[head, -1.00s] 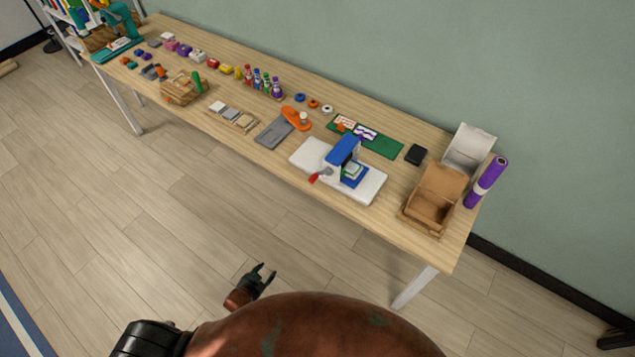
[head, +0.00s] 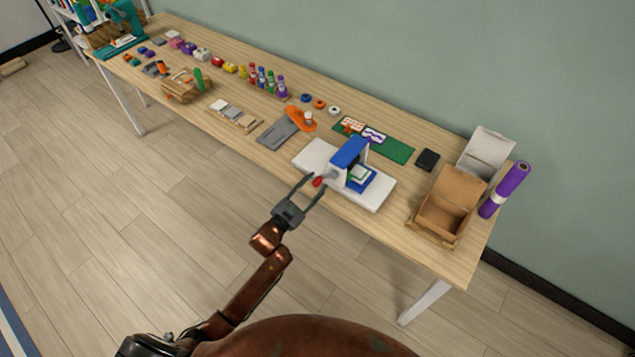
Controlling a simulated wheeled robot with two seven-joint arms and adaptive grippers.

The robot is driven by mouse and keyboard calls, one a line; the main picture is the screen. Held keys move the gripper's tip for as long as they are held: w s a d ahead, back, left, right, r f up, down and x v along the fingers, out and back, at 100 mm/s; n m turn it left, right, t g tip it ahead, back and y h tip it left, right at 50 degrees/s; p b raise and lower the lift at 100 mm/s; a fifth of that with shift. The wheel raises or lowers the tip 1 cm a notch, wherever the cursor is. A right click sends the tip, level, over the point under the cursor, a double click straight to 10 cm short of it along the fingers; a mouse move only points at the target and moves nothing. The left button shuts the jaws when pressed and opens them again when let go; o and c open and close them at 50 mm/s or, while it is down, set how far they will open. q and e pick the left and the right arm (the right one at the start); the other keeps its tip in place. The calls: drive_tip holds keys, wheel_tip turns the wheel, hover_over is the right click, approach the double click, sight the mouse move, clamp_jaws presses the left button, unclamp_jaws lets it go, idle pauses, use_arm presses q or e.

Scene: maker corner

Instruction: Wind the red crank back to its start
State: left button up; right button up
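The red crank (head: 318,182) is a small red handle on a grey arm at the left side of a blue and white press (head: 349,151). The press stands on a white base (head: 376,193) at the table's front edge. My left gripper (head: 309,184) reaches up from below, its two fingers spread apart on either side of the red handle as seen from the head. I cannot tell whether a finger touches it. My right gripper is not in view.
An open cardboard box (head: 446,203) and a purple roll (head: 504,189) stand right of the press. A green mat (head: 396,150) with cards lies behind it. A grey board (head: 277,132) and orange tool (head: 300,119) lie to the left. The floor before the table is clear.

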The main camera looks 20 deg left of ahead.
use_arm(q)
drive_tip(key=shift+x, duration=0.95)
drive_tip(key=shift+c, duration=0.3)
clamp_jaws()
